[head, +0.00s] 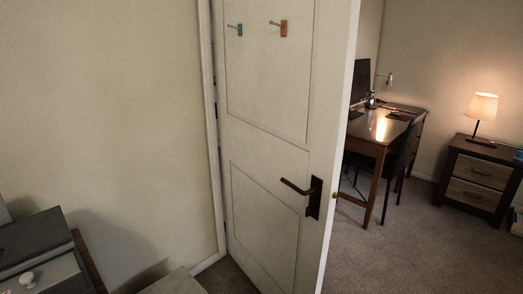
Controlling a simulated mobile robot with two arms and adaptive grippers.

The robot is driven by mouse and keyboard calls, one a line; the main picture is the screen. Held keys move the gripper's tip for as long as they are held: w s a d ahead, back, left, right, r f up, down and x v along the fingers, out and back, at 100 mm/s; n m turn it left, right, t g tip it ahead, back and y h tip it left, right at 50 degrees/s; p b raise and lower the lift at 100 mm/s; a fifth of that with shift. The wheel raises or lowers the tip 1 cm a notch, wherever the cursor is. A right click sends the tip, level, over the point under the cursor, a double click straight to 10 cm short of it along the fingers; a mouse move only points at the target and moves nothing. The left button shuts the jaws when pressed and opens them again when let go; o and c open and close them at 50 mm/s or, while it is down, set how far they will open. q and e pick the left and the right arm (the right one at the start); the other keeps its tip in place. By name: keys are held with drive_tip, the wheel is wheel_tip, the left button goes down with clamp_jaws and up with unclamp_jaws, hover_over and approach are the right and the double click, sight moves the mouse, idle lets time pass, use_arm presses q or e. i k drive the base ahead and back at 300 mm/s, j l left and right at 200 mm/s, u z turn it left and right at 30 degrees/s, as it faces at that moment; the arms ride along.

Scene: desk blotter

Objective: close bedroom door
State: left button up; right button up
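The white panelled bedroom door (270,150) stands ajar in the middle of the head view. Its left edge meets the frame by the wall, and its free edge is at the right. A dark lever handle (302,188) sits on a dark plate near the free edge. Two small hooks, one teal (237,29) and one orange (281,27), are on the upper panel. Neither of my grippers shows in this view, and nothing is seen touching the door.
Beyond the door are a wooden desk (379,132), a dark chair (398,165) and a nightstand (478,180) with a lit lamp (480,108). Carpet (400,250) lies clear right of the door. A dark cabinet (35,245) stands at lower left, with a low pale surface (175,284) beside it.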

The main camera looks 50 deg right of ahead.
sight(284, 69)
drive_tip(key=z, duration=1.45)
